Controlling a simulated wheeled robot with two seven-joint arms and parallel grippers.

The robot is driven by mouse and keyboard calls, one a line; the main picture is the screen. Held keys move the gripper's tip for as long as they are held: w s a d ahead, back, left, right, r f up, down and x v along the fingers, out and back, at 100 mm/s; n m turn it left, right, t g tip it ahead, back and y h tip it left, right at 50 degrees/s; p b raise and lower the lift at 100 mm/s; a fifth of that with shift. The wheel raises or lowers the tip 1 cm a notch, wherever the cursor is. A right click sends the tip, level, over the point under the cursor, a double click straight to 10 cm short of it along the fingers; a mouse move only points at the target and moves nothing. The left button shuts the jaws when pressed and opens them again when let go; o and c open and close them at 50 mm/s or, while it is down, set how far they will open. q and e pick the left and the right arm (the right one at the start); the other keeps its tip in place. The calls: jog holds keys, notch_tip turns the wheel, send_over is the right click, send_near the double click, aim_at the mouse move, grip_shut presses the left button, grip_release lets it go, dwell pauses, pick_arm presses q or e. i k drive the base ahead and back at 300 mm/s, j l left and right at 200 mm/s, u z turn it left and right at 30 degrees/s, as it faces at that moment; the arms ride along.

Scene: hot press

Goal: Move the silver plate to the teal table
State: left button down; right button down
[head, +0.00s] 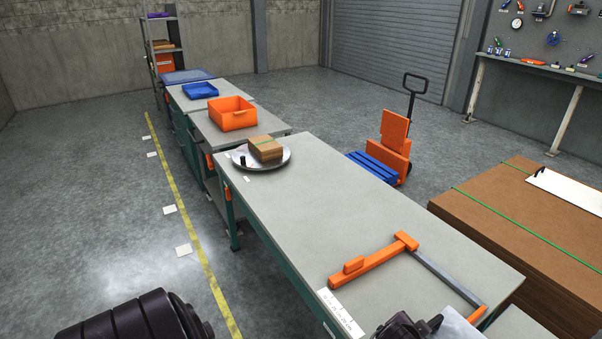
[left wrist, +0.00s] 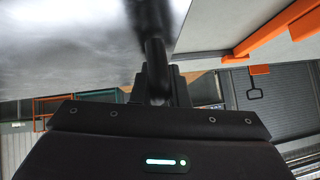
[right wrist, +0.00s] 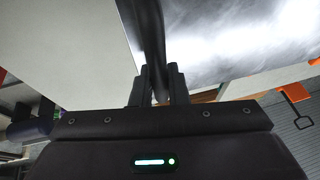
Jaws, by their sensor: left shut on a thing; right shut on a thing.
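A silver plate (head: 458,323) with black handles shows only partly, at the bottom edge of the head view. Its shiny surface also fills the upper left of the left wrist view (left wrist: 75,45) and the upper right of the right wrist view (right wrist: 230,40). My left gripper (left wrist: 157,88) is shut on one black handle. My right gripper (right wrist: 158,84) is shut on the opposite one. The long table (head: 320,200) has a grey top and teal frame. A second round silver plate (head: 282,163) lies on its far end, bearing a brown box (head: 265,148).
An orange angled frame (head: 372,266) lies on the near part of the tabletop; the middle is clear. An orange bin (head: 232,113) stands beyond. A pallet jack (head: 394,145) and brown stack (head: 510,225) stand to the right.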

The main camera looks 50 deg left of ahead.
aim_at(316, 209)
jog(key=j, duration=1.65)
jog(key=i+j, duration=0.1)
jog(key=j, duration=0.3)
jog(key=i+j, duration=0.1)
jog(key=j, duration=0.3)
jog(key=i+j, duration=0.1)
jog(key=j, duration=0.3)
jog(key=i+j, duration=0.1)
jog(key=j, duration=0.3)
jog(key=i+j, duration=0.15)
jog(key=j, duration=0.15)
jog(key=i+j, duration=0.15)
jog(key=j, duration=0.2)
jog(key=i+j, duration=0.15)
jog(key=j, duration=0.15)
